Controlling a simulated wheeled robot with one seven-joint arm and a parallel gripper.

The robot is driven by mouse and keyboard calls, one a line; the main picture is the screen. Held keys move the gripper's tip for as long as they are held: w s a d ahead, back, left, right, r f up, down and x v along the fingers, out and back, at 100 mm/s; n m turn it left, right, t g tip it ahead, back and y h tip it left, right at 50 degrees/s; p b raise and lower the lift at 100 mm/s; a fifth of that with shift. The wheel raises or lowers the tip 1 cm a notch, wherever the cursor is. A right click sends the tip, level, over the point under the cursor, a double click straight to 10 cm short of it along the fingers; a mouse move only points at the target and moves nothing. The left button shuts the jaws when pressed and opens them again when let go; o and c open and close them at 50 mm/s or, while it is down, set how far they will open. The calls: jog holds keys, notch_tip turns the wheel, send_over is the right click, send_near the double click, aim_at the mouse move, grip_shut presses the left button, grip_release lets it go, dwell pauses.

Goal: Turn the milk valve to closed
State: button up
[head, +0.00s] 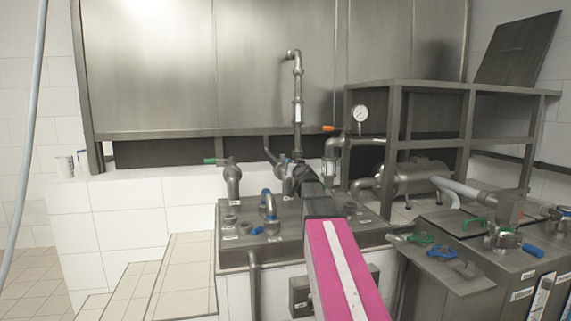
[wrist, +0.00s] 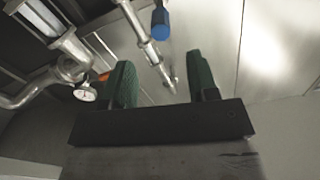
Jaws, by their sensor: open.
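Several valves with coloured handles are in the head view. The labels are too small to read, so I cannot tell which is the milk valve. A blue-handled valve (head: 284,158) sits on the piping just behind my gripper (head: 303,178). A green handle (head: 209,161) is to the left and an orange handle (head: 328,128) is up to the right. In the wrist view my gripper (wrist: 161,80) has its two green fingers apart with nothing held. A blue handle (wrist: 160,22) is beyond the fingers, apart from them. An orange handle (wrist: 103,76) is behind the left finger.
A metal counter (head: 232,250) carries upright pipes and more blue handles. A pressure gauge (head: 360,113) and a metal frame (head: 400,90) stand to the right. A second machine (head: 470,245) with green and blue handles is at the front right. Tiled steps (head: 185,265) are at left.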

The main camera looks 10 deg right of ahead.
jog(key=w, duration=1)
jog(key=shift+w, duration=0.35)
grip_shut()
